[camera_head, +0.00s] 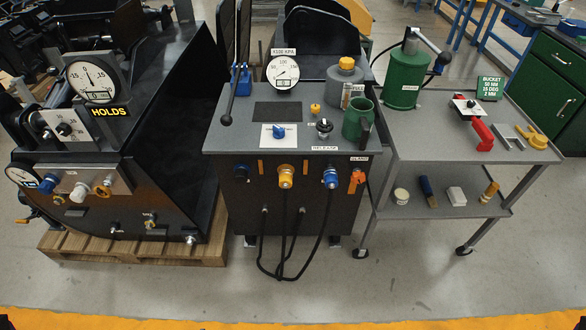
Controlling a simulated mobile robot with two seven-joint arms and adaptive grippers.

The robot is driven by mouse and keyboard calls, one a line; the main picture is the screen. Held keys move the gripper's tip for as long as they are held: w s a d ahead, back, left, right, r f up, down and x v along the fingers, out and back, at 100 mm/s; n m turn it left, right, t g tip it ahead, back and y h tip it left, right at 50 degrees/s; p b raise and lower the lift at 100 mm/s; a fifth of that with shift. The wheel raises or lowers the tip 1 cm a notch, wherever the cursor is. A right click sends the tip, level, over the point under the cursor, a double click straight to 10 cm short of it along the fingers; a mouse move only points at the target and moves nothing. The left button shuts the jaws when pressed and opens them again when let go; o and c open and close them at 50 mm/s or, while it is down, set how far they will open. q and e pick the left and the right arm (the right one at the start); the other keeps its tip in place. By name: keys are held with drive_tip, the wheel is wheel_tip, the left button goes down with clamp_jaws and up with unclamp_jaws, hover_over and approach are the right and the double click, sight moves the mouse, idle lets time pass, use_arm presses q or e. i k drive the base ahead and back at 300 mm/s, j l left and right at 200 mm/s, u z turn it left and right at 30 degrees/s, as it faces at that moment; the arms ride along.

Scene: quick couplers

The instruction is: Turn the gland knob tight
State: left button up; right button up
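An orange knob (357,180) sits on the upper right of the dark bench's front face, below a small label (360,158) that seems to read GLAND but is too small to be sure. How tight the knob is cannot be told from here. The bench (235,138) has a grey top with a round dial gauge (282,73) at its back. A black knob (324,127) stands on top, behind a label that seems to read RELEASE.
A blue coupler (330,178) and a yellow coupler (285,177) with black hoses sit left of the orange knob. A grey cart (430,155) with tools and a green can (404,78) stands close on the right. The floor in front is clear.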

sight(358, 177)
drive_tip(key=i+l, duration=0.1)
drive_tip(key=i, duration=0.25)
drive_tip(key=z, duration=1.65)
drive_tip(key=i+j, duration=0.05)
